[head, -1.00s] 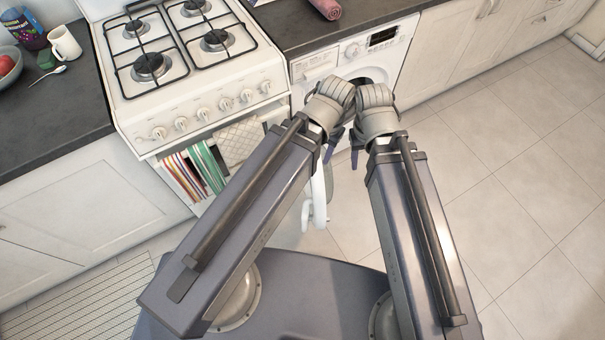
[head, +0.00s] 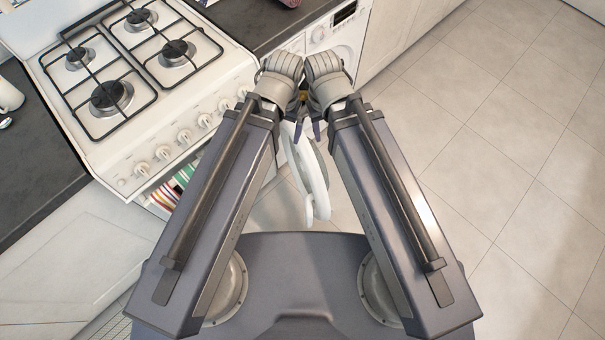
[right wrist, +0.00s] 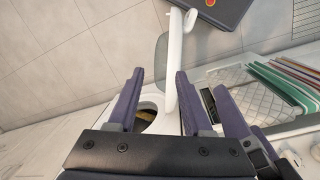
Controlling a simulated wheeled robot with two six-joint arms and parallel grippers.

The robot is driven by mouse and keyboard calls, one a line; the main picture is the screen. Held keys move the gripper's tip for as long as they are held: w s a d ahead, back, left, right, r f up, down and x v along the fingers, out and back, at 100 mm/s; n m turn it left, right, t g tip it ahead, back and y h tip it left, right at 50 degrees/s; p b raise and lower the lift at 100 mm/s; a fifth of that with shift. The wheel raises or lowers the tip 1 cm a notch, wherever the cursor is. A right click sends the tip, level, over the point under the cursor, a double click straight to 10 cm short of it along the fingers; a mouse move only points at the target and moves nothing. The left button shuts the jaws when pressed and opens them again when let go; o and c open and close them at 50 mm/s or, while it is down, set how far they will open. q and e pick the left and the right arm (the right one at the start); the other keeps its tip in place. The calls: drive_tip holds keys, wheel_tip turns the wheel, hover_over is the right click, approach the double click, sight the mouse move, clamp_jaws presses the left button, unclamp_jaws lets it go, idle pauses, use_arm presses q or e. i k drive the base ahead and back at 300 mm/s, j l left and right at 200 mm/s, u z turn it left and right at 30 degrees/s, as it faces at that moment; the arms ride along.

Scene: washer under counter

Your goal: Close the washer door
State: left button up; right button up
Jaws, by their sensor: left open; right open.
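The washer (head: 340,38) stands under the counter, right of the stove. Its white door (head: 313,180) is swung open and seen nearly edge-on, between my two forearms. In the right wrist view the door (right wrist: 177,65) runs up from the washer, and the round opening (right wrist: 148,112) shows behind my fingers. My right gripper (right wrist: 160,98) is open, with the door's edge in line between its fingers, close to one of them; I cannot tell if they touch. My left gripper (head: 291,128) is open beside the right one, near the door's inner end, its fingers partly hidden.
The stove (head: 130,80) and dark counter (head: 30,150) are at the left. A rack with striped towels (right wrist: 283,82) is close beside my left gripper in the right wrist view. Tiled floor (head: 490,150) at the right is clear.

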sight(316, 203)
drive_tip(key=k+j+u, duration=0.3)
drive_tip(key=k+j, duration=0.75)
drive_tip(key=i+j, duration=0.05)
drive_tip(key=j, duration=0.1)
